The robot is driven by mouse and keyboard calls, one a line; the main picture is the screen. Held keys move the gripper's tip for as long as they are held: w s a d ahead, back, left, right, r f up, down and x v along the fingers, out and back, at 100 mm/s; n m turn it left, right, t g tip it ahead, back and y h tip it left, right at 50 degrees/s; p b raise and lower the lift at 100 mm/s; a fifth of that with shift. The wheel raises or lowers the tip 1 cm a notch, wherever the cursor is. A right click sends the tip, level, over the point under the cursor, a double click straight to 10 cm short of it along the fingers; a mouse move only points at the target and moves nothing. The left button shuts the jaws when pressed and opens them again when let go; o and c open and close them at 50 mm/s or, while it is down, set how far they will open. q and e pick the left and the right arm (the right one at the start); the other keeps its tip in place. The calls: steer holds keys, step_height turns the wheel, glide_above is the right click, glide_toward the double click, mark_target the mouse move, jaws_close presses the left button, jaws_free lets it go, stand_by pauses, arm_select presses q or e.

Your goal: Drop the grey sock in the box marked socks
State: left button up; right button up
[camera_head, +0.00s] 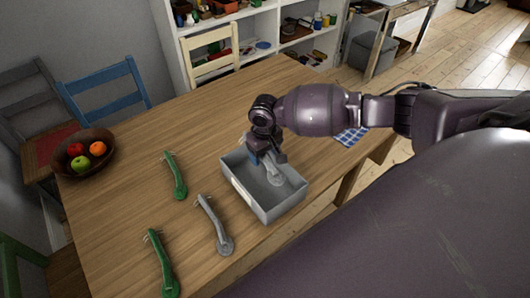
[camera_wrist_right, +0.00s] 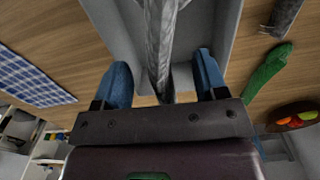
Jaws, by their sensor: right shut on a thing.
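My right gripper (camera_head: 265,152) reaches in from the right, over the grey box (camera_head: 287,208). It is shut on a grey sock (camera_head: 274,175), which hangs down inside the box walls. In the wrist view the sock (camera_wrist_right: 160,45) runs between the two blue fingertips (camera_wrist_right: 164,78), with the box (camera_wrist_right: 220,25) around it. I cannot tell whether the sock touches the box floor. A pale label (camera_head: 241,191) is on the box's left side; its writing is too small to read. My left gripper is not in view.
A second grey sock (camera_head: 214,224) and two green socks (camera_head: 178,178) (camera_head: 163,264) lie on the wooden table (camera_head: 120,215), left of the box. A fruit bowl (camera_head: 85,165) stands at the far left. A blue checked cloth (camera_head: 351,136) lies right of the box. Chairs and shelves stand beyond.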

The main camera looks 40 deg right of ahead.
step_height(320, 180, down, 3)
steer(key=b, duration=0.3)
steer(key=shift+f, duration=0.3)
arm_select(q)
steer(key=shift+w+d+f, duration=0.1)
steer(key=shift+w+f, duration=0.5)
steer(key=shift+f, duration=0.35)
arm_select(e)
step_height(320, 180, down, 2)
steer(key=shift+f, duration=0.1)
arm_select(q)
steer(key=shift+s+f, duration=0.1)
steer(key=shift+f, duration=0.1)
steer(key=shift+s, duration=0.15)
arm_select(e)
steer(key=o, duration=1)
step_height(320, 180, up, 11)
steer(key=shift+f+p, duration=0.1)
steer(key=shift+p, duration=0.45)
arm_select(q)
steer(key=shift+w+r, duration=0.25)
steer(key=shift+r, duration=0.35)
